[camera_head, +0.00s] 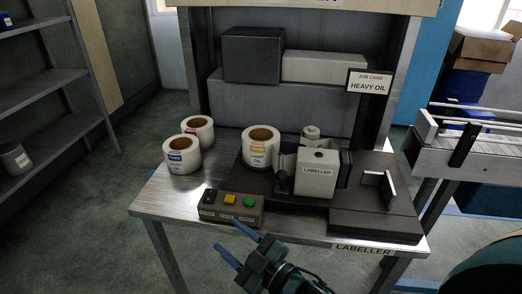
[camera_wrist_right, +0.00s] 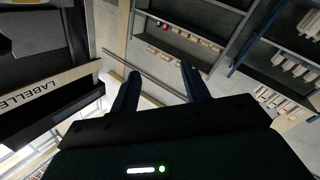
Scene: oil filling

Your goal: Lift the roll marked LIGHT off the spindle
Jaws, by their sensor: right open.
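The roll marked LIGHT OIL (camera_head: 260,150) is white with a yellow band and a brown core. It sits upright at the left side of the labeller (camera_head: 317,172); the spindle under it is hidden. My right gripper (camera_head: 233,240) is open and empty at the table's front edge, in front of the button box and well short of the roll. Its two blue fingers also show in the right wrist view (camera_wrist_right: 160,82), with nothing between them. My left gripper is not in view.
Two more rolls, one with a blue band (camera_head: 182,156) and one with a red band (camera_head: 198,130), stand at the table's left. A button box (camera_head: 230,208) sits at the front. A card (camera_head: 370,82) reads HEAVY OIL. Grey boxes (camera_head: 252,55) stand behind.

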